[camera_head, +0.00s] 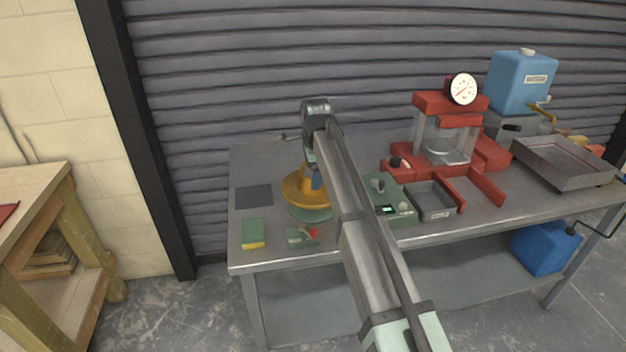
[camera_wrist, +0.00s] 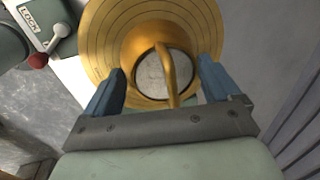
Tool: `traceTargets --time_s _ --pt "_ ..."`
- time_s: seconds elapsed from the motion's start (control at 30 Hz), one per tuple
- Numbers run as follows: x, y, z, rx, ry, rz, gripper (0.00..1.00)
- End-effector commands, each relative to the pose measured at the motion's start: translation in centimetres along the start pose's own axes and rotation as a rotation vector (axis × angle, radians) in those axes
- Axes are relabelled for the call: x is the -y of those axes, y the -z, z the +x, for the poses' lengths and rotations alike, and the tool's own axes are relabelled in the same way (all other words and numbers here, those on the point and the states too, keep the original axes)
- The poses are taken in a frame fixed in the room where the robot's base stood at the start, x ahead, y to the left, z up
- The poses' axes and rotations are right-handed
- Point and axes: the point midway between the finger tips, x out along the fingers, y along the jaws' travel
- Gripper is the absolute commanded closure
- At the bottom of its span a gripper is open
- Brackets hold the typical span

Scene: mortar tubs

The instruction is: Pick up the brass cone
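The brass cone (camera_wrist: 137,50) stands upright on a round brass disc (camera_wrist: 103,22) marked with concentric rings. Its open top shows a pale round inside, with a brass handle (camera_wrist: 165,72) across it. In the head view the cone (camera_head: 306,175) is partly hidden by my arm and sits on the disc (camera_head: 293,193) above a green base (camera_head: 308,213). My gripper (camera_wrist: 163,72) is over the cone, its blue fingers apart, one on either side of it. In the head view one blue finger (camera_head: 316,182) shows beside the cone. I cannot tell whether the fingers touch it.
A green box with a red knob (camera_head: 302,236) and a sponge (camera_head: 253,235) lie in front. A dark mat (camera_head: 254,196) is left. A green control box (camera_head: 395,207), small tray (camera_head: 433,200) and red press (camera_head: 493,187) stand right. A shutter (camera_head: 240,90) rises behind.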

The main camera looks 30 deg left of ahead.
Motion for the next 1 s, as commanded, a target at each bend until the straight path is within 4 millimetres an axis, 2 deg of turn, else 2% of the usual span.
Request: traceTargets --time_s 0.07,0.4,0.67,0.7,0.73,0.8,1.0 --pt "0.0 0.0 0.0 0.0 0.0 0.0 0.22" --pt "0.0 0.0 0.0 0.0 0.0 0.0 0.54" --pt "0.1 0.0 -0.2 0.0 0.001 0.0 0.55" --pt "0.1 0.0 -0.5 0.0 0.001 0.0 0.62" --pt "0.2 0.0 -0.7 0.0 0.001 0.0 0.63" --pt "0.4 0.0 -1.5 0.0 0.002 0.0 0.79" --pt "1.2 0.0 -4.9 0.0 0.003 0.0 0.79"
